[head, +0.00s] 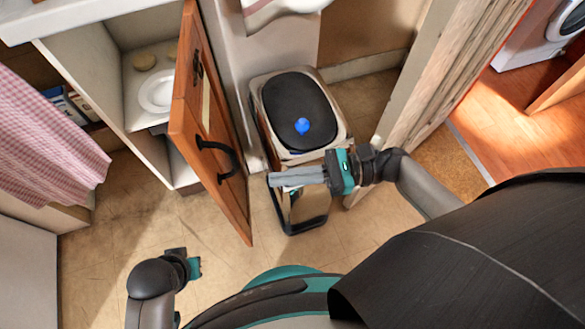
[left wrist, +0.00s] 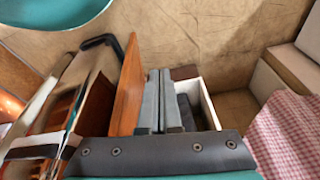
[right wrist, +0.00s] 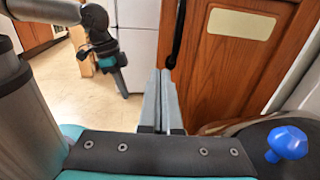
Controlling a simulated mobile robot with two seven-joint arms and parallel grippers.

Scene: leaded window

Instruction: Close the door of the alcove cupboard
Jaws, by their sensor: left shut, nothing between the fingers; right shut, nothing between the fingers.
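The wooden cupboard door (head: 206,126) stands wide open in the head view, with a dark bar handle (head: 218,158) on its right face. The white cupboard (head: 122,72) is open to its left, with a plate inside. My right gripper (head: 272,180) is shut and empty, just right of the door on its handle side. In the right wrist view the door (right wrist: 225,65) fills the upper right and the fingers (right wrist: 165,75) point at it near the handle. Whether they touch cannot be told.
A bin (head: 295,108) with a black lid and a blue object (head: 302,126) on it stands right of the door. A pink checked curtain (head: 45,130) hangs at left. Bare floor (head: 120,215) lies in front of the cupboard.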

